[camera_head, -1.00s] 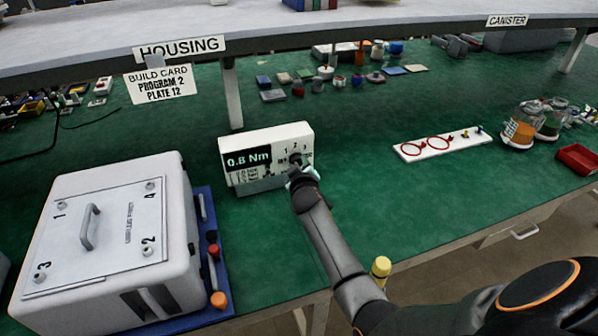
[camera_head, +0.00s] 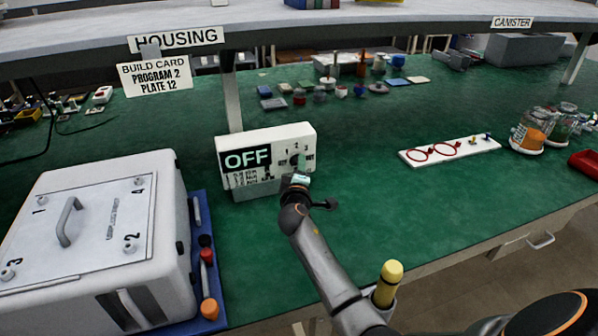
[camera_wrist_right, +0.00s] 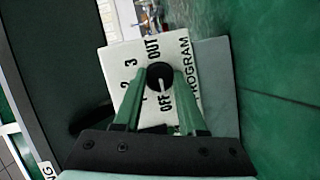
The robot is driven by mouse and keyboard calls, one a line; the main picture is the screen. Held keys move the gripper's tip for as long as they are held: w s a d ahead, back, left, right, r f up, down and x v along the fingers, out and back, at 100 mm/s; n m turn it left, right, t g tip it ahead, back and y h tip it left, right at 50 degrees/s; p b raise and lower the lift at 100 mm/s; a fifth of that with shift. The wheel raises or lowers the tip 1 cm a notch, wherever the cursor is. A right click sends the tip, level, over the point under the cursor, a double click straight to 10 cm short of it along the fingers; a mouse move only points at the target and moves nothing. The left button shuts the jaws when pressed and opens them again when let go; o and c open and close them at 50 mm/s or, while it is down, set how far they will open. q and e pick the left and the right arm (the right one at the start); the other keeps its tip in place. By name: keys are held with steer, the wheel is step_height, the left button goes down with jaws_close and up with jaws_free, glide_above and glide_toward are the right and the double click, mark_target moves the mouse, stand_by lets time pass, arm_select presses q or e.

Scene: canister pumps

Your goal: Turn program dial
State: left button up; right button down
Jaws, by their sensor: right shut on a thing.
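The program dial is a round black knob with a light pointer line on a white control box (camera_head: 262,137). In the right wrist view the dial (camera_wrist_right: 159,76) sits between the tips of my right gripper, its pointer toward the OFF mark. The marks 2, 3 and OUT also show around it. The box display (camera_head: 246,159) reads OFF in the head view. My right gripper (camera_head: 298,168) is shut on the dial at the box's right front and partly hides it. My left gripper is not in view.
The build card (camera_head: 155,75) above reads program 2, plate 12. A white housing (camera_head: 97,240) with a handled lid stands left of the box. A white strip with red rings (camera_head: 449,149) lies to the right. Green bench between is clear.

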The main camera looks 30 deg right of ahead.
stand_by(0.4)
steer(key=shift+c, duration=2.3)
jaws_free()
